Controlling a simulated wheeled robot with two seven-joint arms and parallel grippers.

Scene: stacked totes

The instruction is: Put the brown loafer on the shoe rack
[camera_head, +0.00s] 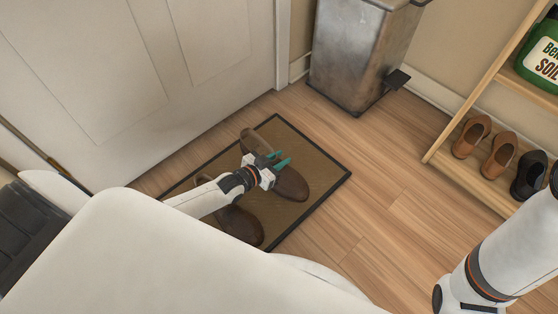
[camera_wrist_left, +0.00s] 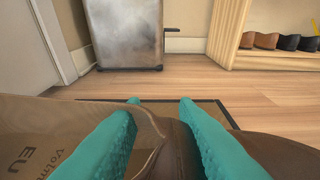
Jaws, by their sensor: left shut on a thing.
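Two brown loafers lie on the doormat. The far loafer (camera_head: 292,186) has my left gripper (camera_head: 283,161) over its middle, with teal fingers shut on it. In the left wrist view, the teal fingers (camera_wrist_left: 160,101) pinch this loafer (camera_wrist_left: 171,138) between them, and printed lettering shows inside it. It is at the mat; I cannot tell whether it is lifted. The other brown loafer (camera_head: 240,228) lies nearer, partly hidden by my left arm. The wooden shoe rack (camera_head: 483,85) stands at right; it also shows in the left wrist view (camera_wrist_left: 226,32). My right gripper is not in view.
Tan shoes (camera_head: 472,136) and dark shoes (camera_head: 528,175) stand on the rack's low shelf; a green container (camera_head: 540,57) is above. A metal bin (camera_head: 355,55) stands by the wall. The dark-edged doormat (camera_head: 322,172) lies by the white door (camera_head: 120,75). Bare floor separates mat and rack.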

